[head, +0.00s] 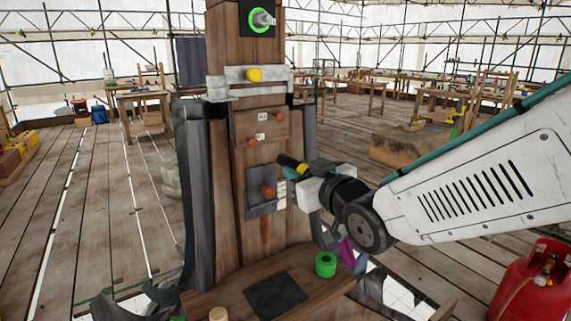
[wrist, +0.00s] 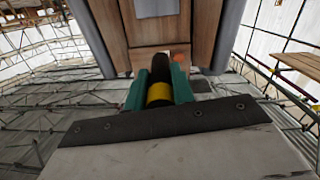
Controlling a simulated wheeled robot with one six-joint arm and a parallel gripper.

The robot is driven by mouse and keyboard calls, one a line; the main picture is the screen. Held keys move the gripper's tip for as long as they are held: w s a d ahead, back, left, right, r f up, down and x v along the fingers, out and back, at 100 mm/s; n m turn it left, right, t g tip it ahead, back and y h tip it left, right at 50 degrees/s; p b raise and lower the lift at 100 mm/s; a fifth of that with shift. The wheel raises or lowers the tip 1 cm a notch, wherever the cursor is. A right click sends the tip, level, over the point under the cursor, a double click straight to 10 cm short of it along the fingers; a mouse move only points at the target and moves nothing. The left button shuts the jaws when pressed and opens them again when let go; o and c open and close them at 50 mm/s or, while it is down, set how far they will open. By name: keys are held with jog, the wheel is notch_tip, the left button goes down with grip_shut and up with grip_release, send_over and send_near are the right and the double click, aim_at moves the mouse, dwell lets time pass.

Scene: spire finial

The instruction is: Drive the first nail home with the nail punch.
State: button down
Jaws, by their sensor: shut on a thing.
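My gripper (head: 291,172) is shut on the nail punch (head: 287,160), a dark rod with a yellow band. In the wrist view the punch (wrist: 159,94) sits between the green fingers (wrist: 160,88), its dark end pointing at the wooden post. Two copper-coloured nail heads, one upper right (head: 278,117) and one lower left (head: 252,142), stand on a small board (head: 268,128) on the post, each beside a white label too small to read. The punch is to the right of and below them, seemingly apart. In the wrist view one nail head (wrist: 181,57) shows just right of the punch, which may hide the other.
Below the board, a grey holder (head: 253,207) carries a brown-headed tool (head: 267,191). A red gas cylinder (head: 530,285) stands at lower right.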

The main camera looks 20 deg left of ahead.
jog(key=shift+s+a+r+n+y, duration=0.15)
jog(key=shift+s+a+r+y, duration=0.2)
jog(key=shift+s+r, duration=0.3)
jog(key=shift+s+a+r+n+y, duration=0.15)
jog(key=shift+s+a+r+y, duration=0.1)
jog(key=shift+s+a+r, duration=0.3)
jog(key=shift+d+f, duration=0.1)
jog(key=shift+d, duration=0.05)
jog(key=x, duration=0.6)
jog(key=shift+w+a, duration=0.3)
jog(key=shift+a, duration=0.15)
jog(key=shift+x, duration=1.05)
jog(key=shift+s+d, duration=0.1)
jog(key=v, duration=0.6)
jog(key=shift+s+d, duration=0.25)
jog(key=shift+d, duration=0.05)
dwell(2.2)
